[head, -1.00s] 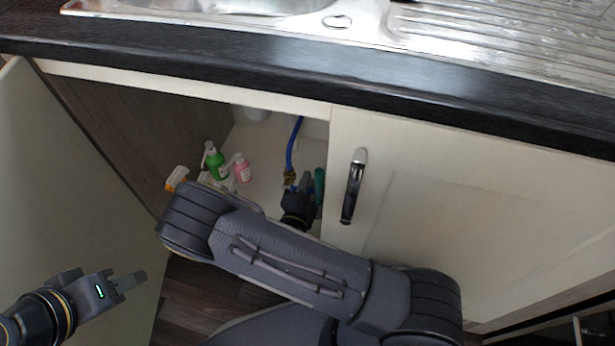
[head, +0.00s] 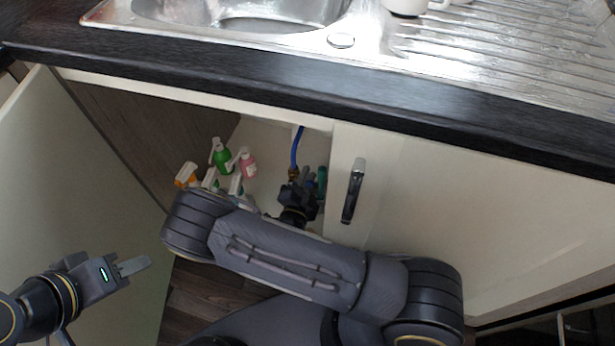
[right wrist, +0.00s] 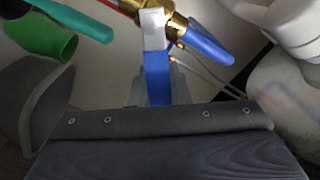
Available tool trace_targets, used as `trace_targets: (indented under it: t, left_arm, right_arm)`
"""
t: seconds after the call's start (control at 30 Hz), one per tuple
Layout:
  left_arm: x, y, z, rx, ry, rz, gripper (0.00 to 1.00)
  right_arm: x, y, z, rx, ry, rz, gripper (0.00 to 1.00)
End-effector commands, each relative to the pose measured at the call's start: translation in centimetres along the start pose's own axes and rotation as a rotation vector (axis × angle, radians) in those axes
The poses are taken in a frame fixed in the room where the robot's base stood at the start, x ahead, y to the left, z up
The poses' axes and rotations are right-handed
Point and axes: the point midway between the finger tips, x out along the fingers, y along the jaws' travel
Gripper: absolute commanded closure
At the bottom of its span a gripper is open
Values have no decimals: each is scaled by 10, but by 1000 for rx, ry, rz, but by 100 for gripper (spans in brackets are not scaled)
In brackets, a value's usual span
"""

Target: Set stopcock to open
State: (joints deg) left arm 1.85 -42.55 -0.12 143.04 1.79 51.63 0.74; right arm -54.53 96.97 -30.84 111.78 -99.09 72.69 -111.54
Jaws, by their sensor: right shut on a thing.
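The stopcock is a brass valve (right wrist: 178,24) in the right wrist view, with a blue lever (right wrist: 157,78) on a pale metal shank. My right gripper (right wrist: 155,92) is shut on the blue lever, with a grey finger on each side of it. In the head view my right gripper (head: 298,192) is inside the open cupboard, just below the brass fitting (head: 294,173) and blue hose (head: 296,147). The gripper hides most of the stopcock there. My left gripper (head: 132,265) is outside the cupboard at the lower left; its jaw gap is not clear.
A green bottle (head: 221,158), a pink bottle (head: 248,165) and an orange-and-white bottle (head: 186,175) stand left of my right gripper. The open door (head: 60,190) is at left. The shut door with a handle (head: 353,190) bounds the opening at right. The countertop (head: 270,75) overhangs.

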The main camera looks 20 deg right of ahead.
Motion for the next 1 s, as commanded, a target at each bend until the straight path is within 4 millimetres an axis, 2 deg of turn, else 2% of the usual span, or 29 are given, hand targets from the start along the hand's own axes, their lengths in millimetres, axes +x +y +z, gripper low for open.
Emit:
trace_targets:
  t: [0.07,0.1,0.23,0.57,1.0]
  left_arm:
    - [0,0,0,0,0,0,64]
    - [0,0,0,0,0,0,64]
    - [0,0,0,0,0,0,64]
    - [-1,0,0,0,0,0,64]
    - [-12,6,-6,0,0,0,64]
  right_arm:
    - [-1,1,1,-1,-3,3,100]
    - [-1,1,1,-1,-3,3,79]
    - [-1,1,1,0,-2,2,62]
    - [-4,0,0,1,-2,1,62]
    - [-69,0,0,0,-4,1,62]
